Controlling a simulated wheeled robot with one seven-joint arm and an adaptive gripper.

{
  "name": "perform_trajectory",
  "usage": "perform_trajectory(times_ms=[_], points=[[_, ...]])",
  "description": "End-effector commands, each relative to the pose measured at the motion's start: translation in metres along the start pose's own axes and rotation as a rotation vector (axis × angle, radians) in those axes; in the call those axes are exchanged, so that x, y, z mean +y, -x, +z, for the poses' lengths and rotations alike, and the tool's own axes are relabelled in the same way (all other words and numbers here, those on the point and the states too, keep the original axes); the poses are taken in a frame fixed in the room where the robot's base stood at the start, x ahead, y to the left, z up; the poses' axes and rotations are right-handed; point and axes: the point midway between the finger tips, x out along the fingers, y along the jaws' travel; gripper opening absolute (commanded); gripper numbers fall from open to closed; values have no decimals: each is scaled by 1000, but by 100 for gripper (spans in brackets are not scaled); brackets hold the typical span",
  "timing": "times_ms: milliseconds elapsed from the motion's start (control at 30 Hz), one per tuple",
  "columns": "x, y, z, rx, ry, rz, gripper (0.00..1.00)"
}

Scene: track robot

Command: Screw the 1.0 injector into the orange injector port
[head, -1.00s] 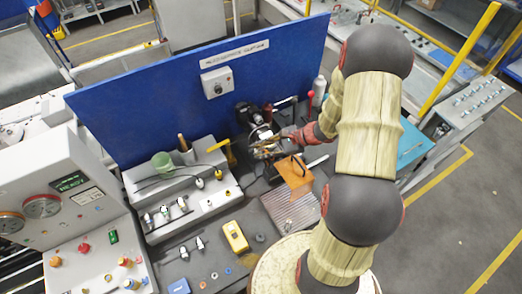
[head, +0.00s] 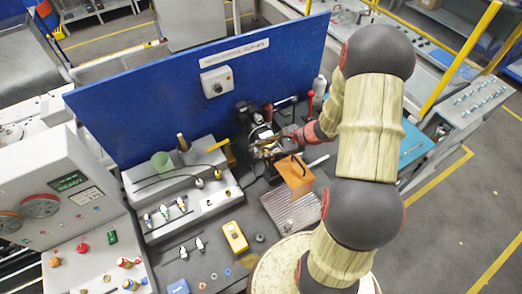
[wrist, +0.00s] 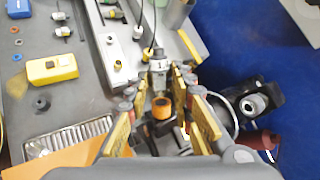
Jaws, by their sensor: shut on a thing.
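An orange ring-shaped port (wrist: 161,107) shows between the fingers, just below the injector in the picture. I cannot tell whether the two touch. In the head view my gripper (head: 283,138) is at the dark fixture (head: 262,140) in front of the blue panel; the injector and port are too small to make out there.
A grey rack (head: 205,205) holds several other injectors, with a green cup (head: 162,164) behind. A yellow meter (head: 235,236) lies on the dark bench. An orange block (head: 296,174) and ribbed metal tray (head: 290,210) are close to my arm. The blue panel (head: 180,110) stands behind.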

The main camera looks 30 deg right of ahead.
Motion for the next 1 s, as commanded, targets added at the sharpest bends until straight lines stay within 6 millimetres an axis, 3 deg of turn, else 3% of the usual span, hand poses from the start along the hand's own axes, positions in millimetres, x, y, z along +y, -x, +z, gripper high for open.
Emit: perform_trajectory(times_ms=[1000], points=[[0,0,-14,0,1,0,0]])
